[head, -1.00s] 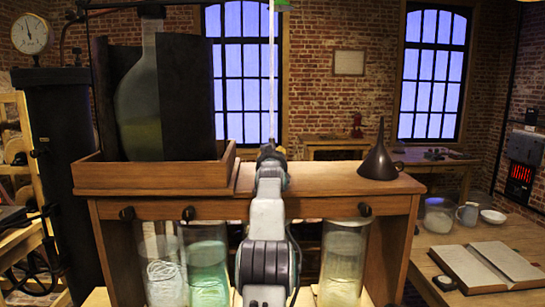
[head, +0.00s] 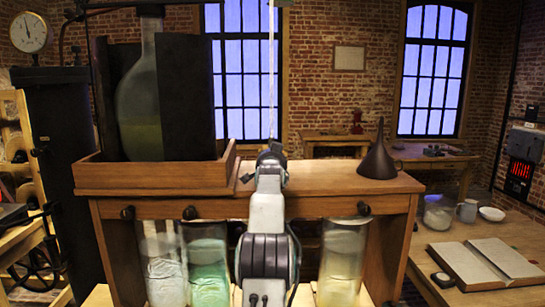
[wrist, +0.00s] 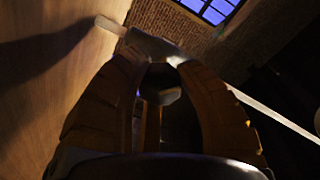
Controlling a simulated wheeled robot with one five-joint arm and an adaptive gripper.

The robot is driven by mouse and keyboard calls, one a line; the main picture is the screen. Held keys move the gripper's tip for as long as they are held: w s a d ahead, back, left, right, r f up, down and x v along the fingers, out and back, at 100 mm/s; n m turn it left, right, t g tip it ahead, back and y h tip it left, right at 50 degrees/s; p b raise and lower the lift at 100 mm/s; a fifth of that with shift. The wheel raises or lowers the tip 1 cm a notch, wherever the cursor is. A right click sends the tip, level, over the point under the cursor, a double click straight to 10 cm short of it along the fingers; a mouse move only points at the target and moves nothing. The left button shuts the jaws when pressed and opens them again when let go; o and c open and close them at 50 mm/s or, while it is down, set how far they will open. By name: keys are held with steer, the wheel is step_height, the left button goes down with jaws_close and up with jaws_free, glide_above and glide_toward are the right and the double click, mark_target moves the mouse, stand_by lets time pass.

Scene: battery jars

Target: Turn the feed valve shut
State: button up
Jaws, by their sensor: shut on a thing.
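My gripper (wrist: 160,68) has its two fingers closed in on a grey metal part that I take to be the feed valve (wrist: 150,43). A pale stub (wrist: 110,25) sticks out from the part to the upper left. The fingers hide much of the part, and its turn angle is hard to read in the dim wrist view. In the head view my gripper (head: 271,152) is at the wooden bench top, below a thin upright tube (head: 272,75). My arm hides the valve there.
A big glass flask (head: 140,110) stands in a wooden tray (head: 155,176) on the left. A dark funnel (head: 377,160) stands on the bench top (head: 325,182) at right. Glass jars (head: 341,262) stand below. Dark knobs (head: 189,213) stick out of the bench front.

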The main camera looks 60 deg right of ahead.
stand_by(0.4)
steer(key=o, duration=1.2)
steer(key=shift+a, duration=0.1)
steer(key=shift+v, duration=5.9)
steer(key=shift+f, duration=0.1)
